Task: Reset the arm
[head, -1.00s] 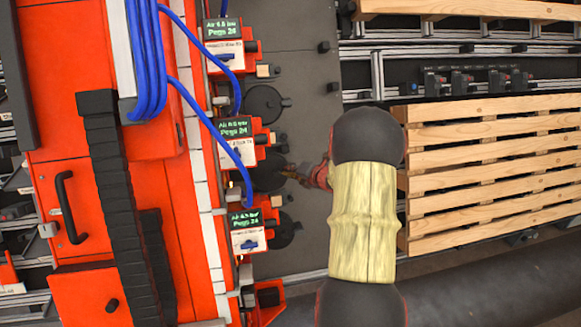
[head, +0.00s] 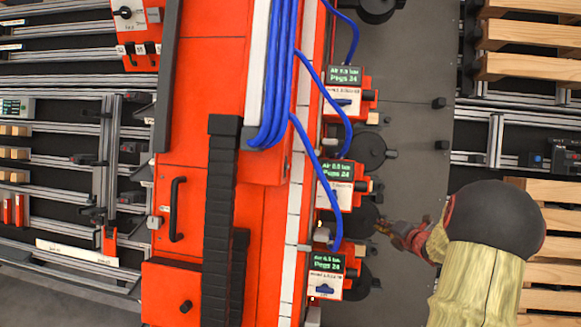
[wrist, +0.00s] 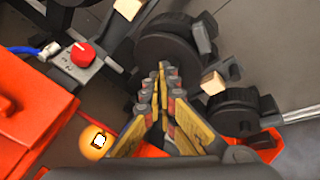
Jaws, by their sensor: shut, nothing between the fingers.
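My gripper (head: 382,226) is in the head view at right of centre, at the end of my arm. Its fingers point left toward a black round disc on the grey plate, beside the orange units with green displays. In the wrist view my gripper (wrist: 162,72) has its yellow and grey fingers together with nothing between them. The fingertips appear in front of a large black wheel (wrist: 165,45); I cannot tell whether they touch it.
Orange display units (head: 345,92) with blue hoses (head: 270,80) stand left of my gripper. A wooden pallet (head: 560,220) is at the right, behind my arm. The wrist view shows a red knob (wrist: 82,54), an orange ball-like part (wrist: 95,142) and a smaller black wheel (wrist: 232,112).

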